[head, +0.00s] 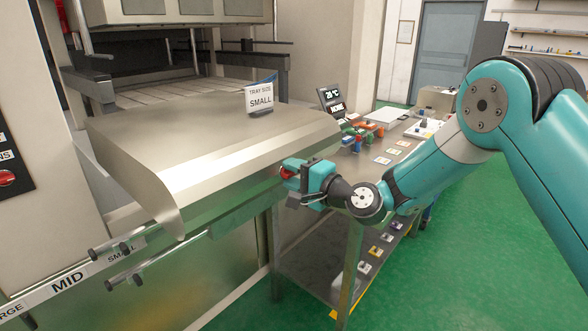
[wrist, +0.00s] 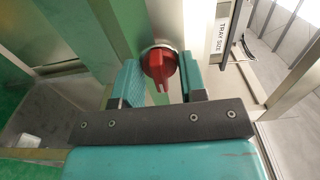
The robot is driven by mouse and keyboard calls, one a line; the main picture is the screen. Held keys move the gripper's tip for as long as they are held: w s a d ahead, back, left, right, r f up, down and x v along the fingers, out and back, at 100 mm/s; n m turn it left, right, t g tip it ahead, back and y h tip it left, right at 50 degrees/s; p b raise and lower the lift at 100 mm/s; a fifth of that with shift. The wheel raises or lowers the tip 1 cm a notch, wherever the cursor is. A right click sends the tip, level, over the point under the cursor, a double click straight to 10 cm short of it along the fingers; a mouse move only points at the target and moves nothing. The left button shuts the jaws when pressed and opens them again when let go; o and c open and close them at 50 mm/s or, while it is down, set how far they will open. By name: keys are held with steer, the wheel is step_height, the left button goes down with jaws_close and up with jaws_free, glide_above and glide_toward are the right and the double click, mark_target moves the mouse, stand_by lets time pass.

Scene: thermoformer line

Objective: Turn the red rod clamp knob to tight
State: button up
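The red knob (wrist: 159,62) sits on a round metal base on the machine's side, below the sloping metal cover. In the wrist view its raised ridge points toward the bottom of the picture. My gripper (wrist: 160,74) is open, with one teal finger on each side of the knob and a small gap visible around it. In the head view my gripper (head: 293,171) is at the cover's right end, and only a bit of the red knob (head: 287,173) shows; the rest is hidden by the gripper. No tight or loose marking is readable.
The metal cover (head: 200,130) carries a "TRAY SIZE SMALL" sign (head: 261,96). A size scale bar (head: 70,282) marked MID and SMALL is at lower left. A bench (head: 385,175) with coloured parts and cards stands behind my arm. Green floor is open at right.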

jaws_close()
